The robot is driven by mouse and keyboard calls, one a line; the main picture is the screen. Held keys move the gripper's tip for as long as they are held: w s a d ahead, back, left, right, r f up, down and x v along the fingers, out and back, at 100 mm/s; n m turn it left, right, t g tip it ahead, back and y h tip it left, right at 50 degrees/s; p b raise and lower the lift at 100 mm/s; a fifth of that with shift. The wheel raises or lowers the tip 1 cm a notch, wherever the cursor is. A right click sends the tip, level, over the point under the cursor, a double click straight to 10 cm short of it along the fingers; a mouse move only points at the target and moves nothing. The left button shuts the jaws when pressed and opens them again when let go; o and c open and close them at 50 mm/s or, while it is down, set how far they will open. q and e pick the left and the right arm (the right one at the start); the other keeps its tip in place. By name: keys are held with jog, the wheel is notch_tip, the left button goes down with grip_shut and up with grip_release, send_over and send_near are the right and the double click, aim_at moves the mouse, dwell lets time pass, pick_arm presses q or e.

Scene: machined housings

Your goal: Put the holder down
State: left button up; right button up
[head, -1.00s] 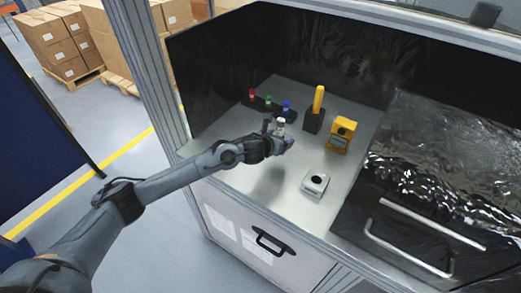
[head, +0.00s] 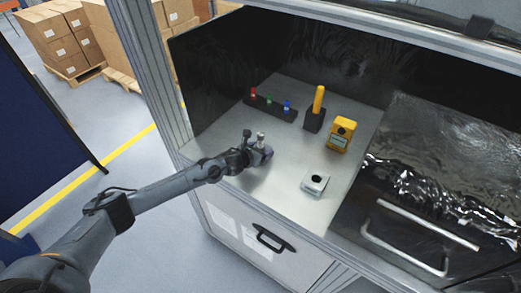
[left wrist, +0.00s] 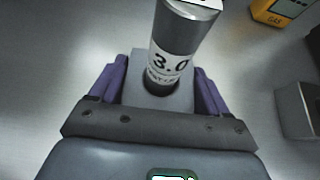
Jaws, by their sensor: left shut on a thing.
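My left gripper (head: 264,152) is low over the left front of the metal worktop (head: 285,180). In the left wrist view its purple fingers (left wrist: 158,90) are shut on both sides of a grey block-shaped holder (left wrist: 178,103). A metal cylinder (left wrist: 178,45) labelled 3.0 stands in the holder and also shows upright above the fingers in the head view (head: 260,138). The holder's underside is hidden, so I cannot tell whether it touches the worktop. My right gripper is not in view.
A light square block with a dark round hole (head: 315,184) sits to the right. A yellow gas detector (head: 341,135), a black stand (head: 314,121) with a yellow handle, and a black rack (head: 270,107) with red, green and blue-topped items stand behind. The worktop between is clear.

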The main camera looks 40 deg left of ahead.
pick_arm(q)
jog(key=shift+f, duration=0.1)
jog(key=o, duration=1.1)
jog(key=shift+c, duration=0.2)
jog(key=shift+r, duration=0.25)
jog(key=shift+s, duration=0.25)
jog(key=v, duration=1.1)
jog(key=shift+s, duration=0.2)
